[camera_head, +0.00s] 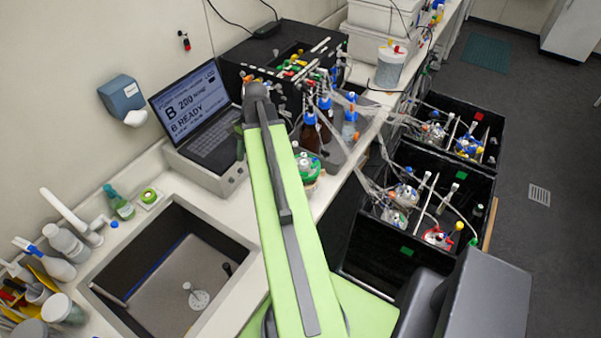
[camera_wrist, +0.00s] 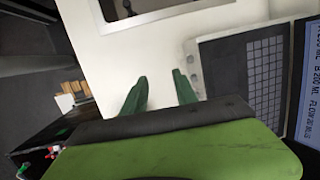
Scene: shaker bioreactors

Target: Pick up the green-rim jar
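A jar with a green rim (camera_head: 307,166) stands on the white counter in the head view, just right of my arm, which partly hides it. I cannot make it out in the wrist view. My gripper (camera_wrist: 160,88) shows in the wrist view as two dark green fingers set apart. It is open, with only bare pale counter visible between the fingers. In the head view my green arm hides most of the gripper.
A laptop (camera_head: 190,105) stands left of my arm, with a sink (camera_head: 165,270) in front. Bottles with blue caps (camera_head: 310,130) and tubing crowd the area behind the jar. Black bins (camera_head: 375,255) with vessels stand at the right. The counter between laptop and sink is partly clear.

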